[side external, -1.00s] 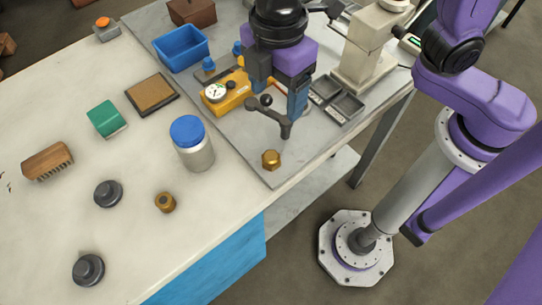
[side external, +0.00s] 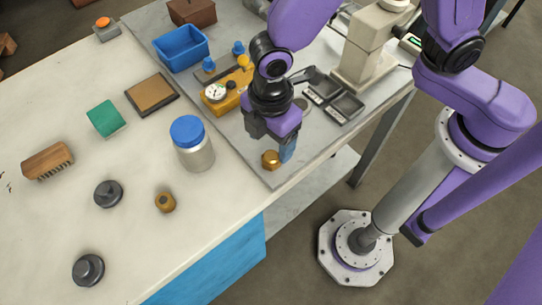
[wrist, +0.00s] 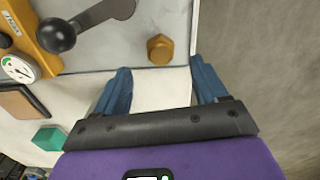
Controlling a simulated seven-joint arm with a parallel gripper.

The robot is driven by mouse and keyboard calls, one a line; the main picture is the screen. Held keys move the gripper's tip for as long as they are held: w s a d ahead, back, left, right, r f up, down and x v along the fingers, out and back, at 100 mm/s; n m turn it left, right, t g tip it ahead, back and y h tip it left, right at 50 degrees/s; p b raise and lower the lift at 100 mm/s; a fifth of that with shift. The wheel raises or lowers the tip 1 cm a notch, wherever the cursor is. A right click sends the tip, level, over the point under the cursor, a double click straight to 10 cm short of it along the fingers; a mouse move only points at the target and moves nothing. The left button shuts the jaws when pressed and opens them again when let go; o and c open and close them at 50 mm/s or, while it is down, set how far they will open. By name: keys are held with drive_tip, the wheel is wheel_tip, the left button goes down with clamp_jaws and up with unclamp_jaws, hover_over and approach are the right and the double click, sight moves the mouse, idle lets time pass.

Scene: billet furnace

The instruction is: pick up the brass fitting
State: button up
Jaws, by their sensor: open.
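A brass hex fitting (side external: 270,160) sits on the grey plate near its front corner. My gripper (side external: 287,152) is low, just right of it in the side view, and hides a bit of the plate around it. In the wrist view the fitting (wrist: 160,49) lies beyond the fingertips, roughly midway between their lines. My blue fingers (wrist: 160,82) are spread apart with nothing between them. A second brass-coloured round piece with a hole (side external: 165,202) stands on the pale bench, well to the left.
A yellow fixture with a dial gauge (side external: 217,93) stands behind the fitting; its black-knobbed lever (wrist: 57,35) shows in the wrist view. A blue-capped jar (side external: 192,146) is left of the plate. The plate's edge is close to the fitting.

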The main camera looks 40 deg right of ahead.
sight(270, 156)
drive_tip(key=shift+a+f, duration=0.1)
drive_tip(key=shift+f, duration=2.55)
drive_tip(key=shift+c, duration=0.3)
drive_tip(key=c, duration=1.2)
drive_tip(key=shift+r, duration=0.2)
